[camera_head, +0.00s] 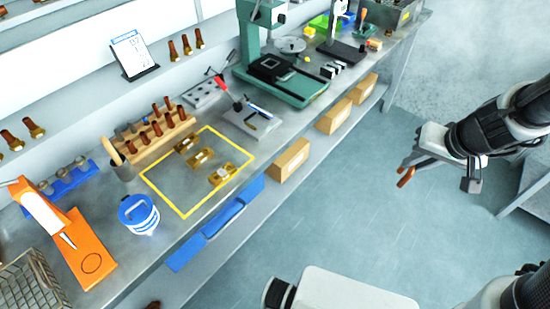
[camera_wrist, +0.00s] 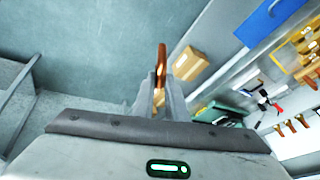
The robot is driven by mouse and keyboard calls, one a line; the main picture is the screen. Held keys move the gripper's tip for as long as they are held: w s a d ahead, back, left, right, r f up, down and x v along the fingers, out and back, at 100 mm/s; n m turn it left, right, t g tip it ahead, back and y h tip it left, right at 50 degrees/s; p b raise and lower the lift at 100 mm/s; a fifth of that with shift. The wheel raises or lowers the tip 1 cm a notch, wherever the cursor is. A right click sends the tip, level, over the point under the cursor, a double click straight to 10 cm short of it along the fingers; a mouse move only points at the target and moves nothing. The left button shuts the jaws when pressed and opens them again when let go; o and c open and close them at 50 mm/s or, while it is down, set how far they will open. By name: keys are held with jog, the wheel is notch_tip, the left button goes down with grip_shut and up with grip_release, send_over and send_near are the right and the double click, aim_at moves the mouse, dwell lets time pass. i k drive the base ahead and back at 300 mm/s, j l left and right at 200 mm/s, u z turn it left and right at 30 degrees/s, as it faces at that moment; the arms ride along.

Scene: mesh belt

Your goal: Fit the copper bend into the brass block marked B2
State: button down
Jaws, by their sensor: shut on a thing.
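My gripper (camera_head: 413,174) is at the right in the head view, over open floor and well away from the bench. It is shut on the copper bend (camera_head: 406,177), a short reddish-brown piece. In the wrist view the copper bend (camera_wrist: 161,60) sticks out beyond the fingertips (camera_wrist: 158,95). Several brass blocks stand in the yellow-outlined area on the bench: a rear one (camera_head: 186,144), a middle one (camera_head: 200,158) and a front one (camera_head: 223,175). Their markings are too small to read, so I cannot tell which is B2.
A wooden rack (camera_head: 152,137) with copper pieces stands behind the yellow outline. A blue-and-white pot (camera_head: 139,214) and an orange device (camera_head: 84,250) are to its left. A green press (camera_head: 281,85) is to its right. Cardboard boxes (camera_head: 290,160) sit on the lower shelf. The floor between is clear.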

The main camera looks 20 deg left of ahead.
aim_at(222, 175)
jog(key=i+u, duration=0.2)
jog(key=u, duration=0.2)
jog(key=i+l+u, duration=0.15)
jog(key=u, duration=0.3)
jog(key=i+l+u, duration=0.25)
jog(key=u, duration=0.15)
jog(key=i+l+u, duration=0.1)
jog(key=u, duration=0.3)
jog(key=i+l+u, duration=0.2)
jog(key=u, duration=0.2)
jog(key=i+l+u, duration=0.15)
jog(key=u, duration=0.25)
